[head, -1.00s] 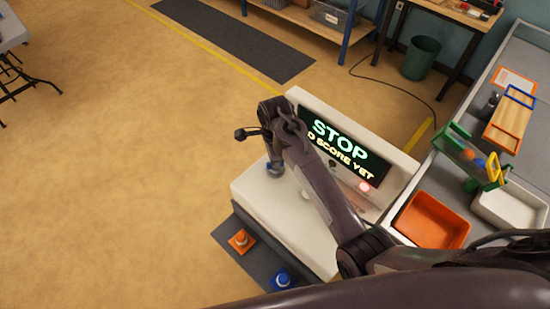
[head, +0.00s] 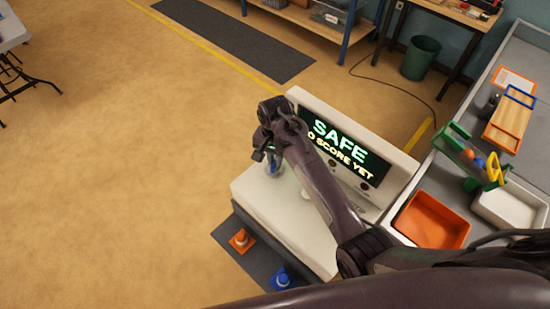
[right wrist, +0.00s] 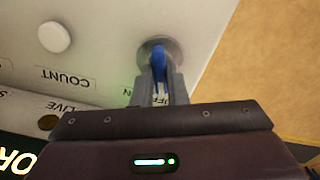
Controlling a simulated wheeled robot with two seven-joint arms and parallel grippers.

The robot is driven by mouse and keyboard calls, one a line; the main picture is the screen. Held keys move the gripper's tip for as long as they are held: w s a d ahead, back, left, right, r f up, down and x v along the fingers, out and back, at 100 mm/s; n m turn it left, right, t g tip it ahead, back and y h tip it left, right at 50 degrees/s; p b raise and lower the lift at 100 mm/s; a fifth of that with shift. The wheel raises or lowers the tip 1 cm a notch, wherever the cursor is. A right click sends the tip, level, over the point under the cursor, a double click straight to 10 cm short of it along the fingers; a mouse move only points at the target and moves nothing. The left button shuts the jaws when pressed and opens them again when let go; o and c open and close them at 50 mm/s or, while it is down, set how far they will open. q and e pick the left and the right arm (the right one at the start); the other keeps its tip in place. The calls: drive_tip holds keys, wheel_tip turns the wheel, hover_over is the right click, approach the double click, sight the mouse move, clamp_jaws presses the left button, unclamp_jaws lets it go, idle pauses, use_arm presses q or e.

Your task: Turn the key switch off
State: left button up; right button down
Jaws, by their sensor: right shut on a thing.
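The key switch's blue key (right wrist: 157,62) stands in a round metal collar (right wrist: 172,48) on the pale console (head: 262,195). My right gripper (right wrist: 159,84) is shut on the key, with one finger on each side. The key points along the fingers toward a partly covered label that reads like OFF (right wrist: 158,99). The "N" of another label shows to its left. In the head view my right gripper (head: 272,166) is over the console's left part and mostly hides the key. The console display (head: 342,146) reads SAFE. My left gripper is not in view.
A white round button (right wrist: 54,37) sits by the COUNT label. An orange tray (head: 432,220) and a white tray (head: 508,206) lie on the grey table at right. Orange (head: 240,240) and blue cones (head: 281,278) stand before the console. The floor at left is open.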

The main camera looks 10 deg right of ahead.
drive_tip(key=n, duration=0.4)
drive_tip(key=shift+r+n, duration=0.1)
drive_tip(key=shift+n, duration=0.2)
drive_tip(key=shift+w, duration=0.1)
idle(0.4)
drive_tip(key=c, duration=1.4)
unclamp_jaws()
drive_tip(key=shift+c, duration=0.2)
